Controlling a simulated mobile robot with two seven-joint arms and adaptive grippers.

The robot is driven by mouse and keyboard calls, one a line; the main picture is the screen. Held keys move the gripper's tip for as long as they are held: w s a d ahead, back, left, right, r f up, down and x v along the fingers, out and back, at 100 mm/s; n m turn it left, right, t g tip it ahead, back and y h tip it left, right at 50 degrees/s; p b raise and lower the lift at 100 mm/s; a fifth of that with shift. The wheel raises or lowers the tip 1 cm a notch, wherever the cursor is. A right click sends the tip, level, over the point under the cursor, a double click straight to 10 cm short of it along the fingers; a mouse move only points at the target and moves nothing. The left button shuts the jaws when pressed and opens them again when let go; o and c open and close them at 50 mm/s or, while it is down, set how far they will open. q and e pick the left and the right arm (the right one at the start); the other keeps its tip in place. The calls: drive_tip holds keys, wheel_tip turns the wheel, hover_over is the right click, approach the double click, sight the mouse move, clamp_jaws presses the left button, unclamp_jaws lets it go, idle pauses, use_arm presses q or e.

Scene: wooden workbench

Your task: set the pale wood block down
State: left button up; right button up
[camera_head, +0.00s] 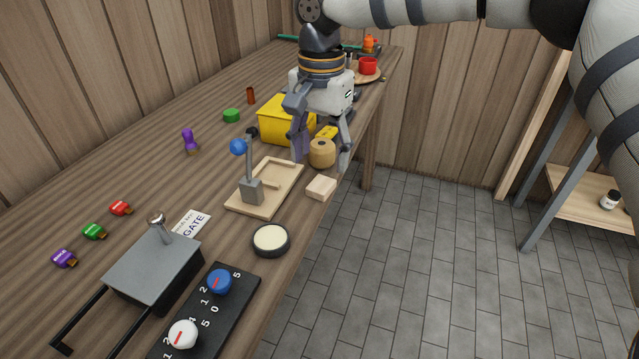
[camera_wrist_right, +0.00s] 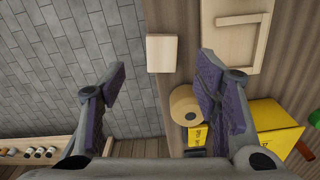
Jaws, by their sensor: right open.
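The pale wood block (camera_head: 320,187) is a small flat piece at the bench's right edge, beside the wooden tray with the lever. It also shows in the right wrist view (camera_wrist_right: 162,52), ahead of the fingertips and across the line of the bench edge. My right gripper (camera_head: 323,162) is open, pointing down, with its fingers apart in the wrist view (camera_wrist_right: 160,68). Nothing is held between them, and the block lies clear of both fingers. A tan cylinder (camera_head: 322,153) shows between the fingers in the head view. My left gripper is out of view.
The lever tray (camera_head: 232,208) and a yellow box (camera_head: 276,122) are close to the right gripper. A round pale-topped black disc (camera_head: 271,240) and a dial panel (camera_head: 240,285) are nearer the front. Beyond the bench edge is open tiled floor (camera_head: 430,240).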

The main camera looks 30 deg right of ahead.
sight(321, 184)
drive_tip(key=f, duration=0.6)
drive_tip(key=shift+w+d+f, duration=0.15)
drive_tip(key=shift+w+f, duration=0.05)
drive_tip(key=shift+w, duration=0.1)
drive_tip(key=c, duration=1)
drive_tip(key=shift+r, duration=0.15)
